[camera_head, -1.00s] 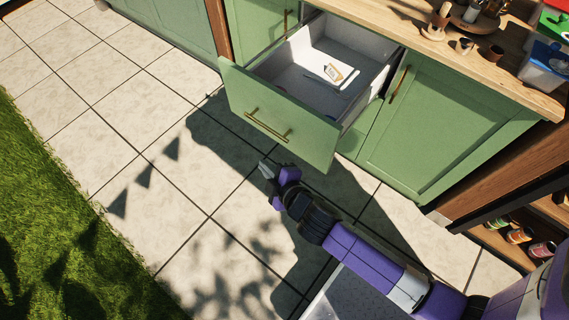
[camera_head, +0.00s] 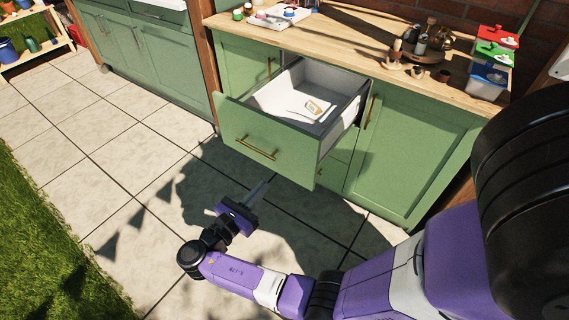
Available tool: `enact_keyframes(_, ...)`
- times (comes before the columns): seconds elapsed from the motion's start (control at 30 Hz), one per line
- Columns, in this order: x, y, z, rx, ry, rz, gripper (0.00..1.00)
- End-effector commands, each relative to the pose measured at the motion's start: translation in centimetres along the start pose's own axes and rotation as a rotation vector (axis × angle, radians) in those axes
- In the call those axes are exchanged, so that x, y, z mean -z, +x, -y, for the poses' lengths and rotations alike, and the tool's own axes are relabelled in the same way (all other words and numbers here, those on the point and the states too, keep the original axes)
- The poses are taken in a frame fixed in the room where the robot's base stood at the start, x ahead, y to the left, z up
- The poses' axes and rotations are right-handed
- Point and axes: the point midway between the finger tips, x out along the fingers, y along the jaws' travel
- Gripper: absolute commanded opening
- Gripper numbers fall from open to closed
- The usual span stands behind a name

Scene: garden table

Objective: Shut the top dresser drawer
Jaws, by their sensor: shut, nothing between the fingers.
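The top drawer (camera_head: 240,128) of the green dresser is pulled well out. Its green front carries a brass bar handle (camera_head: 256,149).
The wooden worktop (camera_head: 370,60) above holds a tray of bottles (camera_head: 430,42), small pots and coloured lidded tubs (camera_head: 487,72). A closed green cupboard door (camera_head: 410,155) is right of the drawer. Tiled floor (camera_head: 120,150) lies open to the left.

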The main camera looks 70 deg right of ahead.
Motion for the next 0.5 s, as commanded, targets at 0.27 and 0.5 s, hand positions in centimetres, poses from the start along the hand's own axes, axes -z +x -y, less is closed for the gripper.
enact_keyframes(0.27, 0.1, 4.6, 0.1, 0.004, 0.003, -0.002, 0.0)
enact_keyframes(0.5, 0.1, 9.2, 0.1, 0.002, 0.003, -0.003, 0.0)
